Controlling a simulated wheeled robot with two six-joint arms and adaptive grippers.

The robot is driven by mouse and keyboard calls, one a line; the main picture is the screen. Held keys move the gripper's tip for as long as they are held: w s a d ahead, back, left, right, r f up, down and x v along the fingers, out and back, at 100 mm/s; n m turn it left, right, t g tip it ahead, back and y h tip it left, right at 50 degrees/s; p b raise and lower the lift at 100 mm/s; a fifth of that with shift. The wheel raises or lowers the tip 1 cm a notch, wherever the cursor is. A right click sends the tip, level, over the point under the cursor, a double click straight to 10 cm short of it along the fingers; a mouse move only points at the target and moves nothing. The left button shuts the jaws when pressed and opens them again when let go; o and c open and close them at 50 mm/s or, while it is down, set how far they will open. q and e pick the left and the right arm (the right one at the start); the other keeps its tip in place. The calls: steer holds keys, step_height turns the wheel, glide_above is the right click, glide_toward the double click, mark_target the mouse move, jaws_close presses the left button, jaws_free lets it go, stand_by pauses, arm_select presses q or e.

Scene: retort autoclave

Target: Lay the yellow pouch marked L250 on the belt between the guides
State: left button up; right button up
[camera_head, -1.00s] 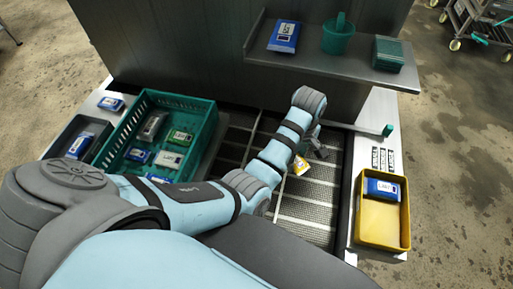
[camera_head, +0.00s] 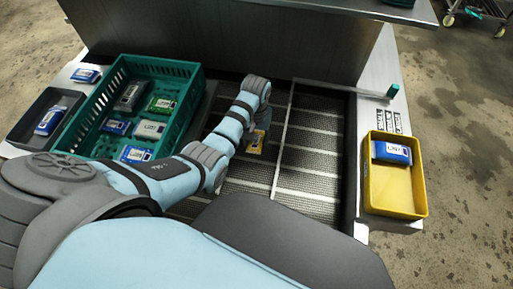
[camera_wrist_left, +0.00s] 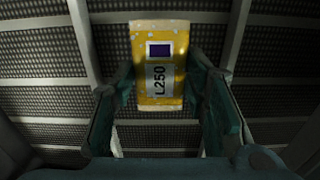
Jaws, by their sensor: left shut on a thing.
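The yellow pouch (camera_head: 256,143) is low over the dark mesh belt (camera_head: 311,160), left of a long pale rail (camera_head: 283,130). In the left wrist view the pouch (camera_wrist_left: 158,105) shows its L250 label upright along its length and a dark square above it. My left gripper (camera_wrist_left: 160,88) has its green fingers on both sides of the pouch and is shut on it. Pale bars run along and across the belt there. I cannot tell whether the pouch touches the belt. My right gripper is not in view.
A green crate (camera_head: 190,108) with several pouches stands left of the belt, beside a dark tray (camera_head: 22,128). A yellow tray (camera_head: 398,203) with a blue and white pouch (camera_head: 392,153) is on the right. A metal shelf (camera_head: 345,8) overhangs the back.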

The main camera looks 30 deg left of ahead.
mark_target(256, 145)
arm_select(q)
step_height(256, 145, down, 4)
steer(key=shift+f+b, duration=0.15)
steer(key=shift+b, duration=0.55)
steer(key=shift+f, duration=0.15)
steer(key=o, duration=1.1)
steer(key=shift+o, duration=0.2)
step_height(256, 145, up, 12)
steer(key=p, duration=0.4)
steer(key=shift+r, duration=0.25)
steer(key=shift+d+f, duration=0.1)
